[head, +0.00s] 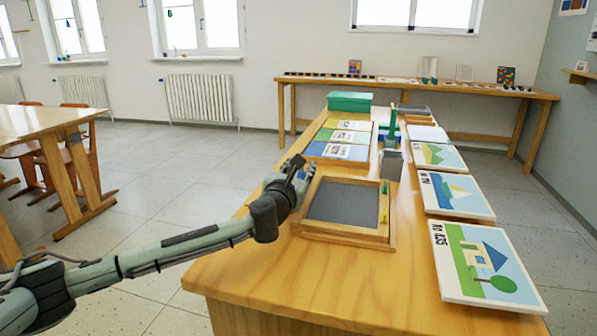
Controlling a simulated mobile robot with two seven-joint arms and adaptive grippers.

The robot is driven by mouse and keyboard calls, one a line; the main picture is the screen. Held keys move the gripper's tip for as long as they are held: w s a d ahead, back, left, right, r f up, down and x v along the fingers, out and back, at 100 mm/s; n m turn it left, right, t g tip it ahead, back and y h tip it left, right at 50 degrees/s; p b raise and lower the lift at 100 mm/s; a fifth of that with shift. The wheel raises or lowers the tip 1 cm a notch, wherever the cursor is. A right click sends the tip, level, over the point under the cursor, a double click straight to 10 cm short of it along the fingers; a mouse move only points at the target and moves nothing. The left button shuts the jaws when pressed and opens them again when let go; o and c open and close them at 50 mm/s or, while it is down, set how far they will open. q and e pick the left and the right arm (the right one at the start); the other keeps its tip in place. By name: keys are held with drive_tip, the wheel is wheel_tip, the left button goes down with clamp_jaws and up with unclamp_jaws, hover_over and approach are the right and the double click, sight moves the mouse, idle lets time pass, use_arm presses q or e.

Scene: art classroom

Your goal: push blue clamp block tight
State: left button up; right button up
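A wooden frame with a dark grey panel (343,201) lies on the wooden table, with a small green piece (385,188) and a yellow piece (384,217) on its right rail. My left gripper (297,166) is at the frame's back left corner; its fingers are small and dark, so I cannot tell whether they are open or touching the frame. I cannot clearly make out a blue clamp block; some blue shows at the foot of a green upright tool (392,125) farther back. My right gripper is not in view.
Picture cards (484,262) line the table's right side. Colored sheets (338,151) and a green box (350,101) lie behind the frame. A grey block (391,165) stands behind its right corner. The table's front is clear.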

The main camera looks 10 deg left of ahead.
use_arm(q)
drive_tip(key=s, duration=1.2)
drive_tip(key=shift+a, duration=0.2)
